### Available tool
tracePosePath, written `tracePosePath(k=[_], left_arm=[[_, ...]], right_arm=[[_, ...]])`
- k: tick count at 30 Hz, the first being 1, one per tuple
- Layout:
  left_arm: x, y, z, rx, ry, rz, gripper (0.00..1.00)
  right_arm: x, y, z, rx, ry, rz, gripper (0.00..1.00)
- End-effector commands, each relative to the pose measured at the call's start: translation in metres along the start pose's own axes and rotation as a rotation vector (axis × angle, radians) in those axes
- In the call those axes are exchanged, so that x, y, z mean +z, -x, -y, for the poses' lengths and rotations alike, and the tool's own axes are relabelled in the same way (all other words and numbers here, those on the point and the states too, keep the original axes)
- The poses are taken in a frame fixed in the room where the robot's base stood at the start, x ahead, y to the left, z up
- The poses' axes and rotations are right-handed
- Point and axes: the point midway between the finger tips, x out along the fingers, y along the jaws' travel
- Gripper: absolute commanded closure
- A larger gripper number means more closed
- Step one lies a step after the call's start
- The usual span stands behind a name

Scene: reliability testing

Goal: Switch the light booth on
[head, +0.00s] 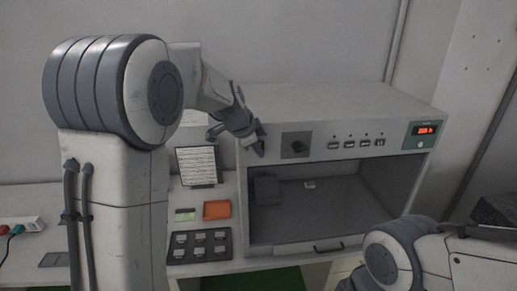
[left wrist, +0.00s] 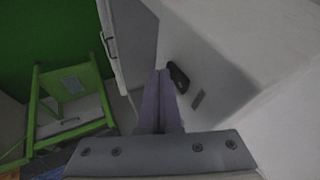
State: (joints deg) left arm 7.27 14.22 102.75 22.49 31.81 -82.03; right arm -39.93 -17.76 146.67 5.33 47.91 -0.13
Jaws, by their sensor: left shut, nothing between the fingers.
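The light booth (head: 375,104) is a white box with an open front. Its upper front panel has a dark rotary knob (head: 297,146) on a grey plate, a row of several small switches (head: 356,141), and a green-framed display (head: 425,129) with red digits lit. The booth's inside looks dim. My left gripper (head: 260,149) is at the panel's upper left, just left of the knob, shut and empty. In the left wrist view, its closed fingers (left wrist: 160,100) point near a dark part (left wrist: 178,77) on a pale surface; contact cannot be told. My right gripper is out of view.
Left of the booth are a framed text sheet (head: 199,166), an orange block (head: 217,210) and a dark tray of several switches (head: 199,246). A power strip (head: 20,226) lies far left. A green frame (left wrist: 70,95) shows in the left wrist view.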

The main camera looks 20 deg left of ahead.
Motion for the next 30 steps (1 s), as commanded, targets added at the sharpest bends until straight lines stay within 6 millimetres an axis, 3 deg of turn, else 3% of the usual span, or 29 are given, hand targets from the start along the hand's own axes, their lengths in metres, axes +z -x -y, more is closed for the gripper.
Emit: tracePosePath(k=[5, 10, 12, 30], left_arm=[[0.001, -0.001, -0.001, -0.004, -0.002, -0.001, 1.0], [0.003, -0.01, -0.001, -0.044, -0.019, -0.01, 1.0], [0.0, -0.003, 0.003, -0.042, -0.018, -0.009, 1.0], [-0.007, 0.011, 0.011, -0.046, -0.018, -0.01, 1.0]], right_arm=[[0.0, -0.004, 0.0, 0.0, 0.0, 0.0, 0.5], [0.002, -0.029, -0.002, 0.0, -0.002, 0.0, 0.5], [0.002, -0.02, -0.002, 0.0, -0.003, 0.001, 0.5], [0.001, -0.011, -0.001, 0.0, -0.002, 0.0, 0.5]])
